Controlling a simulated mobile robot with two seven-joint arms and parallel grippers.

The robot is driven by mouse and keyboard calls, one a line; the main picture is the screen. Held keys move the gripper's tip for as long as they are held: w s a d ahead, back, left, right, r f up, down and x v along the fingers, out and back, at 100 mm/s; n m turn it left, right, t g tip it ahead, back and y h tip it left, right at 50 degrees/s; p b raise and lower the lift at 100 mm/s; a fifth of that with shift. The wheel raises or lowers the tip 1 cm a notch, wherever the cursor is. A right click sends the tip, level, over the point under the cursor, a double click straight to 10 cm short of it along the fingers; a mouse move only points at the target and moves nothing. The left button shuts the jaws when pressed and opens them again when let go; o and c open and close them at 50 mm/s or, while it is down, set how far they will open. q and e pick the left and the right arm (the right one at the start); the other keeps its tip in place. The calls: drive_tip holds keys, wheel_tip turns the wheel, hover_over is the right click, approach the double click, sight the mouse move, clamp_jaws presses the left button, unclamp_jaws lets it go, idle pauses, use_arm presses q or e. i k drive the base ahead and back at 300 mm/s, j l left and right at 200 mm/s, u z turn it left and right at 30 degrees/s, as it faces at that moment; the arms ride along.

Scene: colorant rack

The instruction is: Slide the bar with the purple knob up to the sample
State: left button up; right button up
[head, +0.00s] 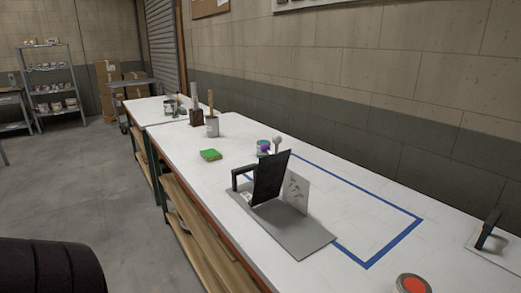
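A small teal and white can-like item (263,146) with a purple patch stands on the long white table, behind a black upright panel (271,178). I cannot tell whether the purple patch is the knob, and I cannot make out a bar. A pale round-topped piece (277,141) stands just right of it. The black panel stands on a grey base plate (290,233), with a white marked panel (296,190) beside it and a black handle (240,175) at its left. I cannot tell which thing is the sample. Neither gripper is in view.
Blue tape (394,241) outlines a rectangle on the white table (350,215), mostly bare inside. A red-topped tin (412,284) and a black-handled plate (490,248) are at the right. A green-topped block (210,155) and a grey pot (212,127) stand farther back. Open floor lies left.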

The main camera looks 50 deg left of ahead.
sight(265, 149)
drive_tip(key=j, duration=1.35)
drive_tip(key=j+z, duration=0.1)
drive_tip(key=j, duration=1.85)
drive_tip(key=i, duration=0.3)
drive_tip(key=k+j, duration=0.2)
drive_tip(key=j, duration=0.2)
drive_tip(key=k+j, duration=0.2)
drive_tip(key=j, duration=0.25)
drive_tip(key=k+j, duration=0.2)
drive_tip(key=j, duration=0.2)
drive_tip(key=z, duration=0.05)
